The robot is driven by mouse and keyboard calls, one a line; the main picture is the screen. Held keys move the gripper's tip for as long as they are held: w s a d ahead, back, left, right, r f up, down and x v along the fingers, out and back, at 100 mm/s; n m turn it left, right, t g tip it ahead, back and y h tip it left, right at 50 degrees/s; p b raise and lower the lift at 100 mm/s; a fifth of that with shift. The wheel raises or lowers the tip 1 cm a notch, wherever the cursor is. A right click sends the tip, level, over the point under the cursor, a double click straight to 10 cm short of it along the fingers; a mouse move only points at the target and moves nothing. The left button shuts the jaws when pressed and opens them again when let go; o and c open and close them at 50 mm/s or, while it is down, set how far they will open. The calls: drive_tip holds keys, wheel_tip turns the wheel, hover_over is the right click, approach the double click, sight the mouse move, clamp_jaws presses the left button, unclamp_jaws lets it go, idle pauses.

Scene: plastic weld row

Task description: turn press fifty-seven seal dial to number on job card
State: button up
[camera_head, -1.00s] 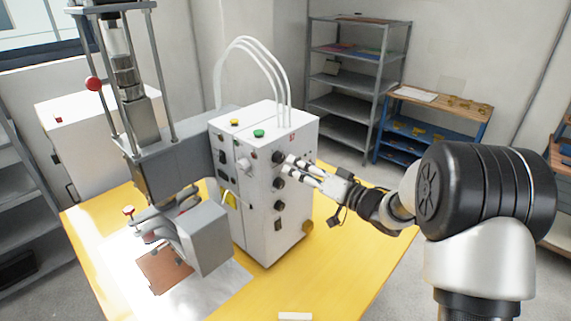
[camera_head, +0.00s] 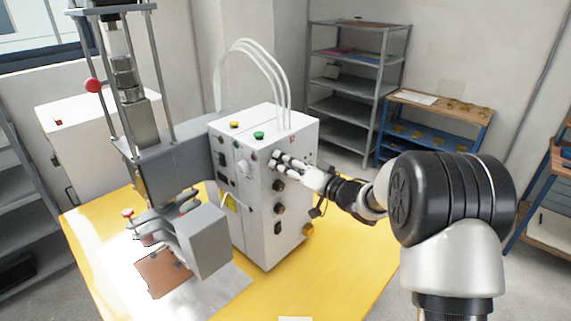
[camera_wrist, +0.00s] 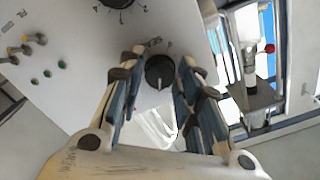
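The press's white control box (camera_head: 255,225) stands on the yellow table, with a column of black dials on its right-hand face. Two lower dials (camera_head: 279,185) (camera_head: 278,208) show clear of my gripper. My gripper (camera_head: 277,161) is at the top dial, which its fingers largely hide in the head view. In the wrist view, a black dial (camera_wrist: 160,71) with a pale pointer line lies between the two fingertips of my gripper (camera_wrist: 160,62). The fingers stand either side of it, with a gap showing. Its printed numbers are too small to read. Another dial (camera_wrist: 118,2) is cut off at the top edge.
The press head (camera_head: 205,240) stands left of the box over a brown plate (camera_head: 162,272). White hoses (camera_head: 270,65) loop above the box. A white slip (camera_head: 295,319) lies at the table's front edge. Shelves (camera_head: 350,90) and a blue bench (camera_head: 430,130) stand behind.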

drive_tip(key=c, duration=0.6)
drive_tip(key=shift+c, duration=0.2)
drive_tip(key=shift+n, duration=0.3)
drive_tip(key=n+b, duration=0.2)
drive_tip(key=n, duration=0.2)
drive_tip(key=shift+f+n+b, duration=0.1)
drive_tip(key=shift+n+b, duration=0.2)
drive_tip(key=shift+n, duration=0.1)
drive_tip(key=n+b, duration=0.2)
drive_tip(key=n, duration=0.2)
drive_tip(key=shift+b, duration=0.35)
drive_tip(key=n+b, duration=0.4)
drive_tip(key=n, duration=0.2)
drive_tip(key=shift+n, duration=0.4)
drive_tip(key=n+b, duration=0.2)
drive_tip(key=n, duration=0.3)
